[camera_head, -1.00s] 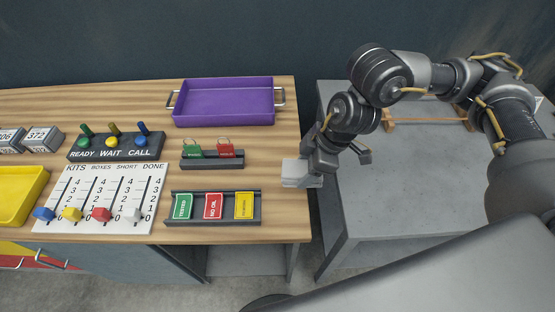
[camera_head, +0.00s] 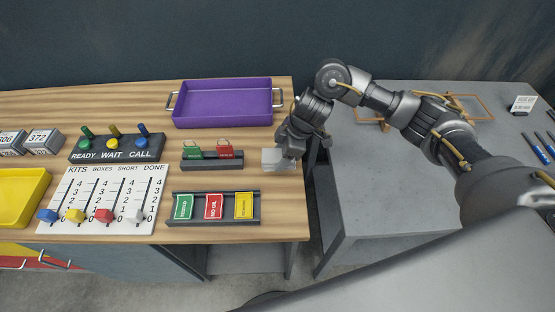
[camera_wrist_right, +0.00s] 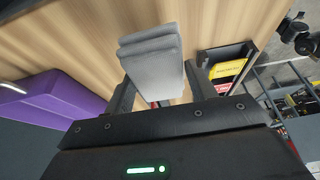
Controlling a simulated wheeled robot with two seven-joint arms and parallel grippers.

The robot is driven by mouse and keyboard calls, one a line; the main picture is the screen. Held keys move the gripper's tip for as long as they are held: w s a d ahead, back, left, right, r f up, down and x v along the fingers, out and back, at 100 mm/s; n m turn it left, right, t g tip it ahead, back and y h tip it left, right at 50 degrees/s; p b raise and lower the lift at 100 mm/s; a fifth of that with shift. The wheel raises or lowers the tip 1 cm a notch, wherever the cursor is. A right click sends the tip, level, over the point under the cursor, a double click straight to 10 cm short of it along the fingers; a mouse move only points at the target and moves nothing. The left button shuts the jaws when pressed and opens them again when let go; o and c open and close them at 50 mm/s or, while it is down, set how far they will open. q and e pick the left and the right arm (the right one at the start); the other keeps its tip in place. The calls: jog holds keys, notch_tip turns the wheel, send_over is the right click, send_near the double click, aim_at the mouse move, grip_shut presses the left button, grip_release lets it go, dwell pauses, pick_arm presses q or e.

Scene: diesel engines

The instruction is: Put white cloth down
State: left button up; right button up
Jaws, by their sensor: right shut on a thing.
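The white cloth (camera_head: 277,159) is a small folded, light grey-white block near the right end of the wooden bench top. My right gripper (camera_head: 290,148) is shut on it from the right side. In the right wrist view the cloth (camera_wrist_right: 153,62) sits between the two fingers of my right gripper (camera_wrist_right: 160,92), with the wooden top behind it. I cannot tell whether the cloth touches the bench top. My left gripper is not in view.
A purple tray (camera_head: 222,103) stands at the back of the wooden bench (camera_head: 215,236). A dark rack with green and red tags (camera_head: 212,159) and a holder with coloured cards (camera_head: 213,208) lie left of the cloth. A grey table (camera_head: 385,205) stands to the right.

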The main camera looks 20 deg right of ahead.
aim_at(279, 154)
jog(key=shift+w+f, duration=1)
jog(key=shift+f, duration=0.15)
notch_tip(279, 154, down, 2)
jog(key=shift+f+p, duration=0.1)
jog(key=shift+p, duration=0.55)
jog(key=shift+w+f, duration=0.15)
jog(key=shift+f, duration=0.4)
jog(key=shift+f, duration=0.15)
jog(key=o, duration=1)
